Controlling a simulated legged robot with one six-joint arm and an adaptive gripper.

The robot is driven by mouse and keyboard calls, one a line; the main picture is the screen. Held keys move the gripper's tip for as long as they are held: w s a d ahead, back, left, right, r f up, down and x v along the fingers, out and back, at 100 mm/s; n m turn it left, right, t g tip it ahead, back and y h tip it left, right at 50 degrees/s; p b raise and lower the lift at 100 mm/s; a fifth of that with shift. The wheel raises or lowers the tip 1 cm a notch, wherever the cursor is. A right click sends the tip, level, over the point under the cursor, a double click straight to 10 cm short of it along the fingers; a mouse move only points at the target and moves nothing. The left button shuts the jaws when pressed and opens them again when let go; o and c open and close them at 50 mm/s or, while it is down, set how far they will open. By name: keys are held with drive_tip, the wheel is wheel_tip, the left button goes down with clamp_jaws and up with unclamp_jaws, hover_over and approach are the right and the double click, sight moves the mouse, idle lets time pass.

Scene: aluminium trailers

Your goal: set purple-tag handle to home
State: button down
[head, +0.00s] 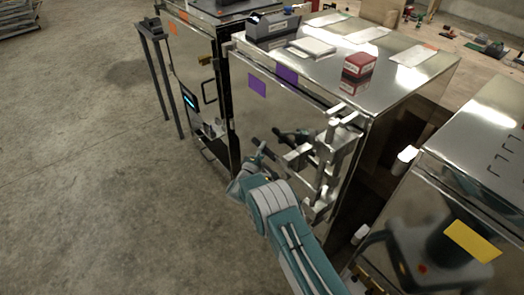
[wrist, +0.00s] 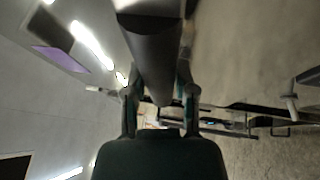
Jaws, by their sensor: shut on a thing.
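The purple tag (head: 257,87) is on the shiny front door of the middle metal trailer (head: 225,95); a second purple patch shows beside it near the top edge. A metal latch assembly (head: 325,155) is at that door's right side, with the handle reaching out toward my gripper (head: 258,160). In the wrist view, the dark round bar of the handle (wrist: 155,60) runs between the two fingers of my gripper (wrist: 160,100), which is shut on it. My gripper hides part of the handle in the head view. A purple patch (wrist: 60,59) also shows in the wrist view.
A red box (head: 358,66), a dark bin (head: 272,28) and papers lie on the trailer top. Another trailer with a yellow tag (head: 472,240) stands close at right, and one with a screen stands at left. The concrete floor (head: 90,170) is clear at left.

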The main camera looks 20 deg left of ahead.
drive_tip(key=shift+w+d+f+h, duration=0.35)
drive_tip(key=shift+w+d+h, duration=0.1)
drive_tip(key=shift+h, duration=0.05)
drive_tip(key=shift+m, duration=0.3)
drive_tip(key=shift+c, duration=2)
unclamp_jaws()
drive_tip(key=shift+w, duration=0.25)
drive_tip(key=shift+r, duration=0.15)
drive_tip(key=shift+s, duration=0.2)
drive_tip(key=v, duration=1.1)
drive_tip(key=shift+s+a+f, duration=0.2)
drive_tip(key=shift+a, duration=0.05)
